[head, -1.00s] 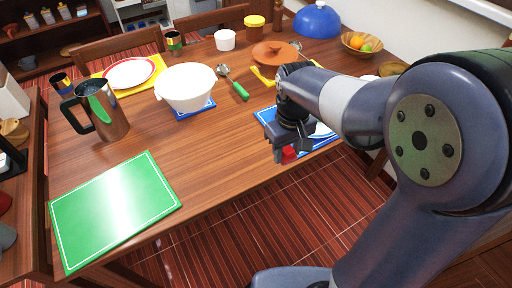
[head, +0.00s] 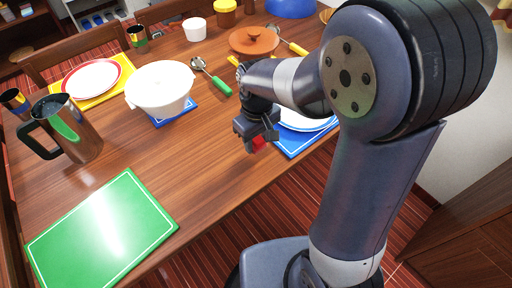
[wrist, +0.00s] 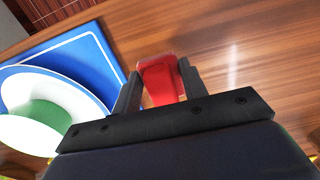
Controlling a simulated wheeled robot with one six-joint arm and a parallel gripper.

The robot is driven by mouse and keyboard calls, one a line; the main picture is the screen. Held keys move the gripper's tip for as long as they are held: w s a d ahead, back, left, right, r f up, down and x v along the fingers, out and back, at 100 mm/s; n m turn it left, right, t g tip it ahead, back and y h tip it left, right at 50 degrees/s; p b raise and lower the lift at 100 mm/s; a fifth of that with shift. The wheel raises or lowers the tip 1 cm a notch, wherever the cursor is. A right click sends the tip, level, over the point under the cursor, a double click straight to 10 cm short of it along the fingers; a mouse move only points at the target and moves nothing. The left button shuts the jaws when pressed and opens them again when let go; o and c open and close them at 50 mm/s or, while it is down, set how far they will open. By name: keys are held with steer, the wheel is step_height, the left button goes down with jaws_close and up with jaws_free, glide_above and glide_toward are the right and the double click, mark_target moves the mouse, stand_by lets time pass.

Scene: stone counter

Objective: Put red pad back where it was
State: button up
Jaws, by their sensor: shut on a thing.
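My gripper (head: 258,140) is shut on the red pad (head: 257,144), which shows as a small red block below the jaws in the head view. In the wrist view the red pad (wrist: 160,80) stands between the two dark fingers (wrist: 160,92). Bare wood lies beyond it, with the blue mat to the left. The gripper is just left of the blue mat (head: 292,146) near the table's front edge. Whether the pad touches the table, I cannot tell.
A white plate (head: 305,120) lies on the blue mat. A white bowl (head: 160,88) stands on a smaller blue pad (head: 178,115). A green mat (head: 100,235) lies front left, with a steel pitcher (head: 78,135) behind it. The wood between the green mat and my gripper is clear.

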mark_target(257, 149)
steer(key=shift+f+b, duration=0.3)
steer(key=shift+f, duration=1.6)
steer(key=shift+f, duration=0.15)
steer(key=o, duration=0.9)
steer(key=shift+o, duration=0.2)
step_height(257, 149, up, 12)
steer(key=shift+r+p, duration=0.2)
steer(key=shift+p, duration=0.8)
